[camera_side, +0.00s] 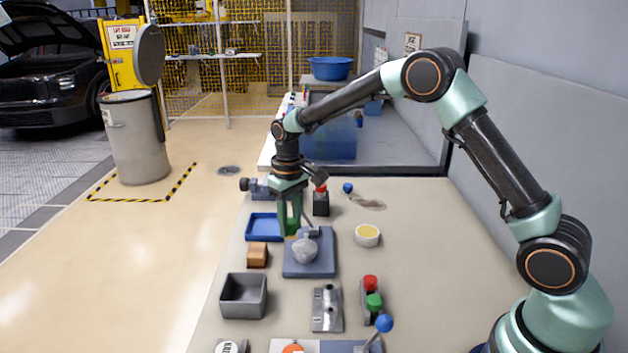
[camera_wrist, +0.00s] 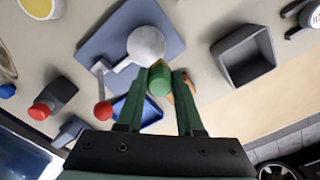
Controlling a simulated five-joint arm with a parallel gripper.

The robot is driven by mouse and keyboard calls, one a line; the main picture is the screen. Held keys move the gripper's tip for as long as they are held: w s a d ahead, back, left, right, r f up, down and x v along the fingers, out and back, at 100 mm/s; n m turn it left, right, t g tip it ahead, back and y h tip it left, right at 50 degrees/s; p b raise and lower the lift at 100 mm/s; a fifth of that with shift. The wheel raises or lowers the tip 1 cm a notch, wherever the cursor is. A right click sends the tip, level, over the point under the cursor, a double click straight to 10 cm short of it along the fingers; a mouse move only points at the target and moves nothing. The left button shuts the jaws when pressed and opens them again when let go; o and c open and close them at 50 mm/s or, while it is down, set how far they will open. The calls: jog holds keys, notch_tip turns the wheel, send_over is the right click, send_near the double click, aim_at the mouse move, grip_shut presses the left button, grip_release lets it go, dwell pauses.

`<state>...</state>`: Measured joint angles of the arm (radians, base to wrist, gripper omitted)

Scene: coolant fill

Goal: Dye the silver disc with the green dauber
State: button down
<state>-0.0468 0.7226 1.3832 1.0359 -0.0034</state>
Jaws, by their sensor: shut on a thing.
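The silver disc (camera_side: 304,248) lies on a blue-grey plate (camera_side: 322,268); in the wrist view the disc (camera_wrist: 146,44) looks plain pale silver, with no green seen on it. My gripper (camera_side: 290,226) is above the plate's back left part, fingers pointing down. It is shut on the green dauber (camera_wrist: 159,83), whose round green end shows between the fingertips in the wrist view. The dauber is right beside the disc's edge in that view; I cannot tell whether they touch. In the side view the fingers partly hide the dauber.
A blue tray (camera_side: 262,238) and a wooden block (camera_side: 257,255) are left of the plate. A grey open bin (camera_side: 243,296) is in front. A yellow-filled cup (camera_side: 367,236) is at right. A red-ended rod (camera_wrist: 103,110) stands close to the plate. A button box (camera_side: 372,292) stands nearer.

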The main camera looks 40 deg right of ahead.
aim_at(292, 232)
jog(key=shift+f, duration=0.85)
jog(key=shift+s+d+f, duration=0.3)
jog(key=shift+f, duration=0.35)
jog(key=shift+s+d, duration=1.85)
jog(key=shift+w+a, duration=2.05)
jog(key=shift+a, duration=0.05)
jog(key=shift+w, duration=0.25)
jog(key=shift+s+d, duration=2.2)
jog(key=shift+d, duration=0.05)
jog(key=shift+w+a, duration=2.1)
jog(key=shift+w+a+r, duration=0.1)
jog(key=shift+w+r, duration=0.05)
jog(key=shift+r, duration=3.9)
